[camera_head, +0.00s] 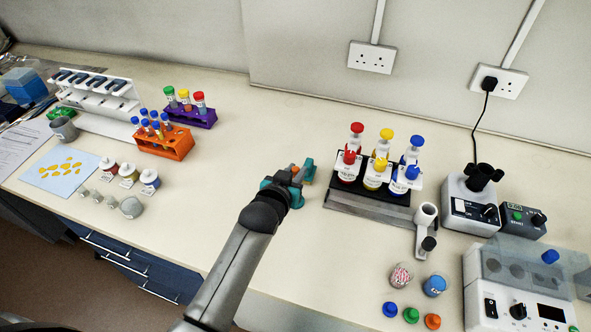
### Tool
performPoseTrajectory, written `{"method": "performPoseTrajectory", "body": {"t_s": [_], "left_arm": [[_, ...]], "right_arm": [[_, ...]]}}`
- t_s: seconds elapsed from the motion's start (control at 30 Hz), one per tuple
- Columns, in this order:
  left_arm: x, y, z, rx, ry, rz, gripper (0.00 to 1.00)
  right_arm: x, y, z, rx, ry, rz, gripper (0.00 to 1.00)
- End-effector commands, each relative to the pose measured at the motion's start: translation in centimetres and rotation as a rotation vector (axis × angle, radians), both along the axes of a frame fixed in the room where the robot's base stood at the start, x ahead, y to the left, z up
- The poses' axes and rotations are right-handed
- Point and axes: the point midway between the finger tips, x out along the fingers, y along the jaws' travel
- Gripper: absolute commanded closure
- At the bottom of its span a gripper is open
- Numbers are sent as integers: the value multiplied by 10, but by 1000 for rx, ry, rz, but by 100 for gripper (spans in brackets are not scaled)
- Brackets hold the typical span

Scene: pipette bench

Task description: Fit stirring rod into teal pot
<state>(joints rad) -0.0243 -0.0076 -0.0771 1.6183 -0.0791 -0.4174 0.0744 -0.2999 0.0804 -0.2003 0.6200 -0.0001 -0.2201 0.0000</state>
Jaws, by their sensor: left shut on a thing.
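My left gripper (300,174) is over the clear middle of the bench, left of the black rack. It is shut on a small orange-brown thing (293,168), mostly hidden by the gripper and wrist. I cannot tell if this is the stirring rod. Teal surfaces show around the gripper, and I cannot tell whether they are gripper parts or the teal pot. No other stirring rod or teal pot can be made out. My right gripper is not in view.
A black rack (343,204) with red, yellow and blue-topped bottles stands to the right. Orange (165,150) and purple (203,121) tube racks stand at left. Bench between the tube racks and gripper is clear.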

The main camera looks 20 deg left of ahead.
Motion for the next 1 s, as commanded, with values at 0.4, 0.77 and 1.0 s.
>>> {"method": "performPoseTrajectory", "body": {"t_s": [0.4,0.77,1.0], "left_arm": [[0,0,-15,0,-1,0,100],[0,0,-23,0,0,0,100],[0,0,-23,0,-1,0,67]], "right_arm": [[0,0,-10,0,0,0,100],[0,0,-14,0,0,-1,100],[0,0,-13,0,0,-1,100]]}}
